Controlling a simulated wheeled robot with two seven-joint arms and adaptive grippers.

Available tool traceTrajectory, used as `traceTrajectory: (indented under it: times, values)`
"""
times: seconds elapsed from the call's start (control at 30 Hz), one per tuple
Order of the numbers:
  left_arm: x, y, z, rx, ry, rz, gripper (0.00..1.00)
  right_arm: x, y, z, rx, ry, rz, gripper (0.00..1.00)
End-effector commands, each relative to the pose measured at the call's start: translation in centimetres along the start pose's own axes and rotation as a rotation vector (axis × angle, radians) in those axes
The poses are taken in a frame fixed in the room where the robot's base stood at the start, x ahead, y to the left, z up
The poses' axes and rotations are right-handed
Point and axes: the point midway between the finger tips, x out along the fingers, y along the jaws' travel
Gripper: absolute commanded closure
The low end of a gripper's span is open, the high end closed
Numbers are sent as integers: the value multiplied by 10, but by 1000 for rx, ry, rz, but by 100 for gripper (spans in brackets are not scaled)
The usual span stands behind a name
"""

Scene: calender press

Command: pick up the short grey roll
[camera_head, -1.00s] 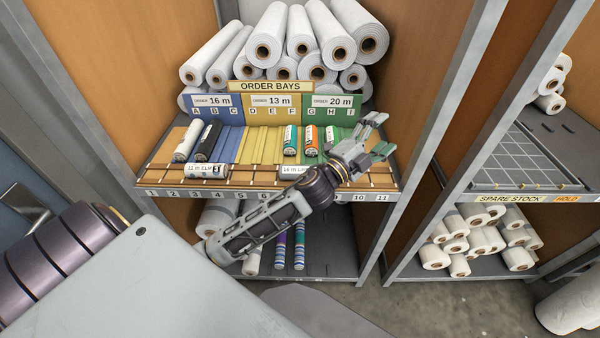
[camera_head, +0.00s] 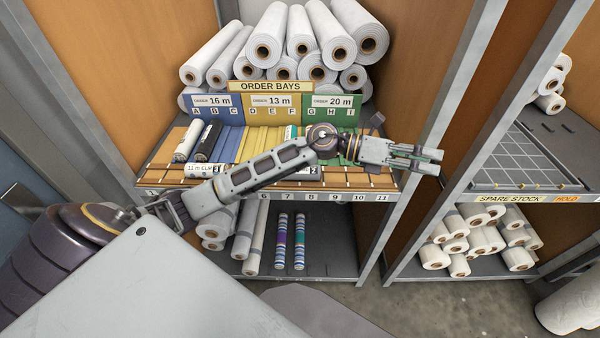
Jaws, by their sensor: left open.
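My left gripper (camera_head: 428,160) is open and empty. It points right in front of the shelf bay's right post, beyond the order bays. My left arm crosses the front of the order bays and hides part of the rolls there. Several light grey or white rolls lie on the lower shelf, among them a shorter one (camera_head: 215,228) at the left, partly behind my arm, and a longer one (camera_head: 257,240). A roll labelled 11 m ELM (camera_head: 203,170) lies across the front of the bays. I cannot tell for sure which is the short grey roll. My right gripper is out of view.
The order bays board (camera_head: 272,87) stands behind blue, yellow and green slots. A black roll (camera_head: 208,140) and a white roll (camera_head: 187,140) lie in the blue slots. Two striped rolls (camera_head: 290,240) stand out below. The lower shelf's right side is bare. Spare stock (camera_head: 480,235) is at right.

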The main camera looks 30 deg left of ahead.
Motion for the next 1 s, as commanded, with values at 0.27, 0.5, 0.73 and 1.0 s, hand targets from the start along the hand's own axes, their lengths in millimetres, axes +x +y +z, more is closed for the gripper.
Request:
traceTrajectory:
  times: [0.27,0.5,0.73,1.0]
  values:
    - [-23,30,-27,199,312,108,29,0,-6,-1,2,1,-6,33]
    - [-65,64,-40,325,580,231,29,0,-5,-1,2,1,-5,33]
    - [-124,96,-38,400,831,375,29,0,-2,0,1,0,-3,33]
    - [-210,120,-18,424,1111,571,29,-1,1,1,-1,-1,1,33]
